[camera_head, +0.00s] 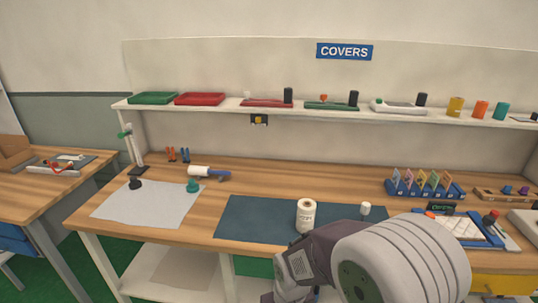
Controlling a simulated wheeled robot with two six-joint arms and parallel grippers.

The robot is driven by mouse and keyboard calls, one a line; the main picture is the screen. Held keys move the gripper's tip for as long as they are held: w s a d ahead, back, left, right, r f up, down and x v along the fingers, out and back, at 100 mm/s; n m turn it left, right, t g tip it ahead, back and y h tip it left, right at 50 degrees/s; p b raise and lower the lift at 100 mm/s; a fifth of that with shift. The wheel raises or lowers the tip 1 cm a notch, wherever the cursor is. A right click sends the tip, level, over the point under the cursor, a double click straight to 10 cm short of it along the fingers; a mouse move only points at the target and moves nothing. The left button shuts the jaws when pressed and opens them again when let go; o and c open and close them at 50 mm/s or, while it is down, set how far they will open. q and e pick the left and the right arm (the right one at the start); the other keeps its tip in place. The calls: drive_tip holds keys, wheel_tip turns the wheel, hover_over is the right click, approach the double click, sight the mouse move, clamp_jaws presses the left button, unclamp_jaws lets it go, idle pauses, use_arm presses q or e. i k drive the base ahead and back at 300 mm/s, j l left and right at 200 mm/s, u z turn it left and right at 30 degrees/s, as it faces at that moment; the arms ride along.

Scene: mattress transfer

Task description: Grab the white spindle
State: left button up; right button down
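A white spindle-like spool (306,216) stands upright on the dark blue mat (250,220) at the front middle of the workbench. A smaller white cylinder (366,208) stands to its right near the back edge of the mat. My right arm fills the lower right foreground, just in front of the spool and overlapping part of the mat. Its gripper is not visible. My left gripper is out of view.
The workbench (170,230) holds a pale sheet (150,203), a green-topped piece (193,186) and a white roller with a blue handle (205,172). A blue rack (425,187) stands at the right. A shelf (220,106) with trays runs above.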

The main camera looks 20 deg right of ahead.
sight(365, 208)
drive_tip(key=z, duration=1.7)
